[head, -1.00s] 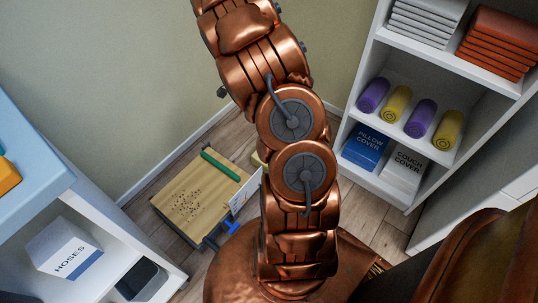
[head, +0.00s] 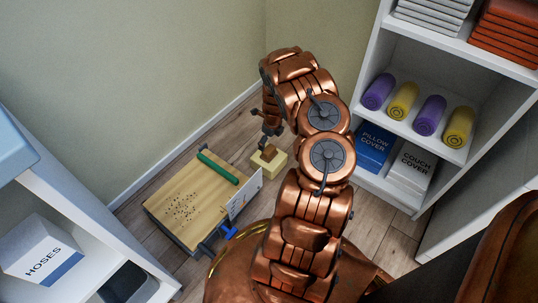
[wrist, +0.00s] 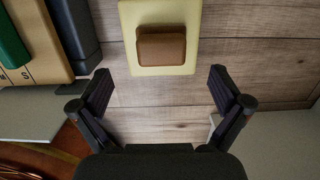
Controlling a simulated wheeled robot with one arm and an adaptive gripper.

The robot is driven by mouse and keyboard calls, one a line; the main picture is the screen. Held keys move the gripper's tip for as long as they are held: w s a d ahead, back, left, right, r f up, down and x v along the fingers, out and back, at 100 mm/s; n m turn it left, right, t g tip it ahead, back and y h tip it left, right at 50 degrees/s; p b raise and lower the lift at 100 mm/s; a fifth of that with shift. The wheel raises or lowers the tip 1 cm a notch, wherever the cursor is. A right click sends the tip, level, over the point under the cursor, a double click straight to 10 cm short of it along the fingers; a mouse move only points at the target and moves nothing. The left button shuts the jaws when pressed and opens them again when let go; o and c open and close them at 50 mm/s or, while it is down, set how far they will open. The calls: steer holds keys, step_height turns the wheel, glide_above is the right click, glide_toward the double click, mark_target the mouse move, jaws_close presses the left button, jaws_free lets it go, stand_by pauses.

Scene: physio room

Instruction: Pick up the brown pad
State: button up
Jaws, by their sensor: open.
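The brown pad (wrist: 162,47) is a small block with rounded edges. It lies on a pale yellow block (wrist: 161,8) on the wooden floor. In the head view the brown pad (head: 269,152) also shows on top of the yellow block (head: 268,165), right of the wooden board. My gripper (wrist: 161,88) is open and empty in the wrist view, its two fingers spread wide. The pad is ahead of the fingertips and between their lines, not touched by them. In the head view my gripper (head: 268,141) is close to the pad and partly hidden by my arm.
A wooden board (head: 190,203) with a green roll (head: 218,167) is just left of the yellow block. A white shelf (head: 383,190) with boxes and rolled towels stands on the right. Another white shelf (head: 95,230) with a hoses box (head: 42,250) is at left.

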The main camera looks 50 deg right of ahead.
mark_target(269, 149)
steer(key=shift+f+b, duration=0.6)
steer(key=shift+f, duration=0.85)
step_height(269, 149, down, 3)
steer(key=shift+f+b, duration=0.1)
steer(key=shift+b, duration=1)
steer(key=shift+w+f+b, duration=0.2)
steer(key=shift+f+b, duration=0.5)
steer(key=shift+f, duration=0.05)
steer(key=shift+c, duration=0.2)
steer(key=c, duration=1.3)
steer(key=shift+o, duration=0.2)
